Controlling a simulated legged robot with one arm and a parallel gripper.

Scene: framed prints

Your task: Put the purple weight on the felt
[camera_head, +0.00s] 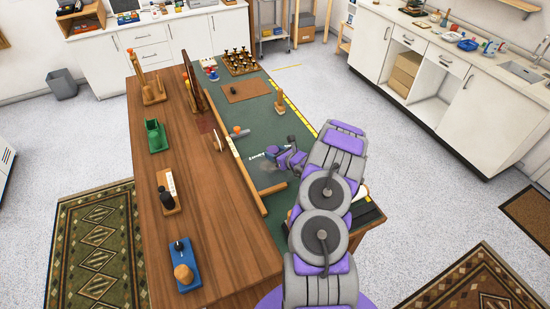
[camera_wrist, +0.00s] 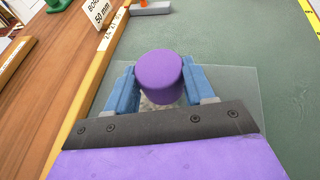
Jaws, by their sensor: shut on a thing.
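The purple weight (camera_wrist: 160,77) is a short cylinder, its flat round top facing the wrist camera. My gripper (camera_wrist: 161,90) is shut on it, with a blue finger on either side. In the head view my gripper (camera_head: 275,155) is over the middle of the green work surface (camera_head: 260,122); the weight is hard to make out there. A clear sheet (camera_wrist: 240,100) lies under the gripper; I cannot tell whether the weight touches it. A flat brown pad (camera_head: 246,91) lies farther back on the green surface; I cannot tell if it is the felt.
A wooden rail (camera_head: 246,176) edges the green surface on the left. A label card (camera_wrist: 100,14) and a grey block with an orange part (camera_wrist: 150,8) stand ahead. A tray of small dark pieces (camera_head: 239,63) and a wooden stand (camera_head: 280,103) are at the back.

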